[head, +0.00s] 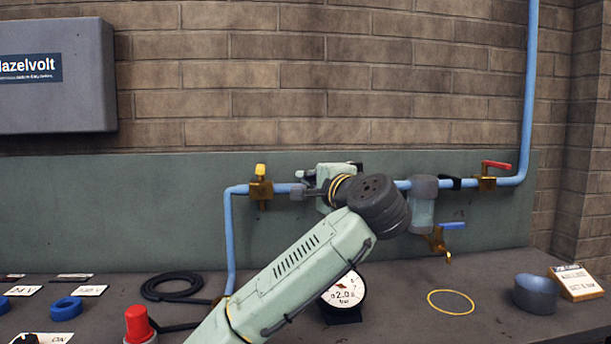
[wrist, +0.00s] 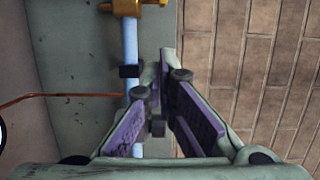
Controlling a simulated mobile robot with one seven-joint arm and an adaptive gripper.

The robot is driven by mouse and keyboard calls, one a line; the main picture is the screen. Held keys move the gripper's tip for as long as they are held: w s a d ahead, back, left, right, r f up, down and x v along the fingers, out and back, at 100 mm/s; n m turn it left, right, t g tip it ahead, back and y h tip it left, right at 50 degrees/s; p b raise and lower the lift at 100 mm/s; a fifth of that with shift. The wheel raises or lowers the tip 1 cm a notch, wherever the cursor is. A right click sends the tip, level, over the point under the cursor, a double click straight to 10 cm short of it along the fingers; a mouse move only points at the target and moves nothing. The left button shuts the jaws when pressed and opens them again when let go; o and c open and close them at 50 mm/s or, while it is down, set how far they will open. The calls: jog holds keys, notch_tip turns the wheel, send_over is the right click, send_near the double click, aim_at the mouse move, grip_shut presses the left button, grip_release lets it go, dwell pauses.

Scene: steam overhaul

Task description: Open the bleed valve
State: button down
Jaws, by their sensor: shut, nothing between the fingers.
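No label shows which valve is the bleed valve. A brass tap with a blue lever (head: 440,240) hangs under the grey-blue bowl, its lever lying roughly level. A brass valve with a yellow handle (head: 260,187) sits on the pipe at left, its handle upright. A brass valve with a red lever (head: 488,178) sits at right, its lever roughly along the pipe. My gripper (wrist: 166,75) is shut and empty by the pipe in the wrist view. A brass fitting (wrist: 130,8) shows ahead, at the wrist view's top.
The blue pipe (head: 232,240) runs along the green back panel. A pressure gauge (head: 345,298) stands on the bench below my arm. A red button (head: 137,322), a black hose coil (head: 172,288), a yellow ring (head: 451,302) and a grey-blue cup (head: 535,295) also lie there.

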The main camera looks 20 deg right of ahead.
jog(key=w+a+p, duration=0.3)
jog(key=w, duration=0.5)
jog(key=shift+a, duration=0.35)
jog(key=shift+a, duration=0.1)
jog(key=shift+a+m+h, duration=0.25)
jog(key=shift+m+h, duration=0.05)
jog(key=shift+h, duration=0.1)
